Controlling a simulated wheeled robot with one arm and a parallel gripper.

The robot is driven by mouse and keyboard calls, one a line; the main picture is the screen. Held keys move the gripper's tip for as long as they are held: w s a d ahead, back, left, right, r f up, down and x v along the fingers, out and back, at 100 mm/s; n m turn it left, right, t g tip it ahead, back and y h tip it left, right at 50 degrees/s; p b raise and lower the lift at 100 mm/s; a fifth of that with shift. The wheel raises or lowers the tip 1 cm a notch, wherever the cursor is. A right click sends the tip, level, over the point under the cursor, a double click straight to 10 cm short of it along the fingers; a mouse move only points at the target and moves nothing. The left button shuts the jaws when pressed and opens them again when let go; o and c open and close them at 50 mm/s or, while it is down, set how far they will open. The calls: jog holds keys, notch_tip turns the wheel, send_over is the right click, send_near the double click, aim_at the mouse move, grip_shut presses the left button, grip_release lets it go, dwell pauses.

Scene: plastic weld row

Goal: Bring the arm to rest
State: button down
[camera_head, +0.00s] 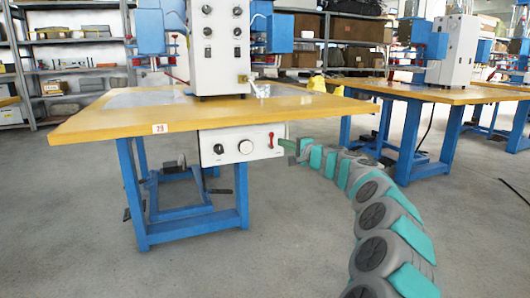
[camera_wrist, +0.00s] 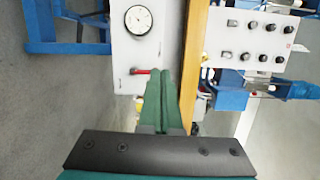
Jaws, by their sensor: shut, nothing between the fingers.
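My arm reaches from the lower right of the head view toward the white control box (camera_head: 240,145) under the near table's front edge. My gripper (camera_head: 282,142) is at the box's right end, close to its red lever (camera_head: 271,138). In the wrist view my gripper (camera_wrist: 159,72) shows two green fingers pressed together with nothing between them. The red lever (camera_wrist: 142,72) and the dial on the white box (camera_wrist: 138,19) lie just past the fingertips. I cannot tell whether the fingers touch the box.
The wooden table (camera_head: 110,118) on blue legs stands directly above the box, with a white welding machine (camera_head: 218,45) on it. A second table (camera_head: 450,95) stands behind at right. Shelves (camera_head: 75,60) line the back. The grey floor in front is clear.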

jog(key=s+a+r+n+g+y, duration=0.3)
jog(key=s+a+n+g, duration=0.1)
jog(key=s+a, duration=0.45)
jog(key=s+a+f+n+g, duration=0.2)
jog(key=s+a, duration=0.2)
jog(key=s, duration=0.4)
jog(key=s+a+f+n+g+h, duration=0.1)
jog(key=s+a+n+g, duration=0.2)
jog(key=s, duration=0.5)
jog(key=s+a+f+n+g, duration=0.2)
jog(key=s+a, duration=0.2)
jog(key=s, duration=0.4)
jog(key=s+d+f+n+g+h, duration=0.1)
jog(key=s+d+f+g+h, duration=0.15)
jog(key=s+f, duration=0.45)
jog(key=s+d+f+n+g+h, duration=0.1)
jog(key=s+d+f+h, duration=0.25)
jog(key=s, duration=0.75)
jog(key=s+d+f+g+h, duration=0.1)
jog(key=s+d+f+h, duration=0.3)
jog(key=s+d, duration=0.45)
jog(key=s+d+f+g+h, duration=0.1)
jog(key=s+d+f+g, duration=0.1)
jog(key=s+d+f, duration=0.55)
notch_tip(320, 180, up, 17)
jog(key=s+p, duration=0.1)
jog(key=p, duration=1.3)
jog(key=shift+s+m+p, duration=0.35)
jog(key=shift+m+p, duration=0.05)
